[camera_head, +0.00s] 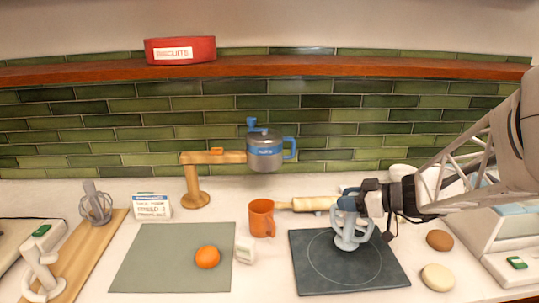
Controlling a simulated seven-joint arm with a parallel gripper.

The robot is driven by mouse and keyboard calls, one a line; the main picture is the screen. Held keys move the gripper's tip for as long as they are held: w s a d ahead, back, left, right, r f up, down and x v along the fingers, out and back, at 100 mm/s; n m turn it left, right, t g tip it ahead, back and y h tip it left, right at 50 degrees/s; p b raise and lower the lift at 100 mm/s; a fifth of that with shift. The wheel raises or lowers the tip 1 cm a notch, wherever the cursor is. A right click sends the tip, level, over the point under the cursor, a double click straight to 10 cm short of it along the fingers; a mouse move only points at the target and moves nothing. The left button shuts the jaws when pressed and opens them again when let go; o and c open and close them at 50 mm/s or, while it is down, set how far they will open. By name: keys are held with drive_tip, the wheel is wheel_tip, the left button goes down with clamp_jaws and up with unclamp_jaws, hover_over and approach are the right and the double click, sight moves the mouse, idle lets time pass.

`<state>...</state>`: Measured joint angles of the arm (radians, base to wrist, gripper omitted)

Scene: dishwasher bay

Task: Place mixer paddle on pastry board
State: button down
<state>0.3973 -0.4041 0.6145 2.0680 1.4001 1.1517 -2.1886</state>
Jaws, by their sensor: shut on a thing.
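My gripper (351,203) comes in from the right and is shut on the top of the pale blue mixer paddle (347,237). The paddle hangs upright below the jaws, over the dark square board with a drawn circle (320,280), which looks like the pastry board. The paddle's lower end shows inside the circle near the board's far half. I cannot tell whether it touches the surface. The jaws hide part of the paddle's top.
An orange cup (261,218), a rolling pin (310,204) and a small white timer (244,250) stand near the board. A grey-green mat (150,270) holds an orange (207,257). Other attachments stand on a wooden board (84,258).

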drive_tip(key=shift+f, duration=0.3)
drive_tip(key=shift+f, duration=2.1)
drive_tip(key=c, duration=0.7)
unclamp_jaws()
drive_tip(key=shift+c, duration=0.2)
drive_tip(key=shift+d+r, duration=0.1)
drive_tip(key=shift+r, duration=0.1)
drive_tip(key=v, duration=1.1)
drive_tip(key=shift+s+d, duration=0.25)
drive_tip(key=shift+d, duration=0.05)
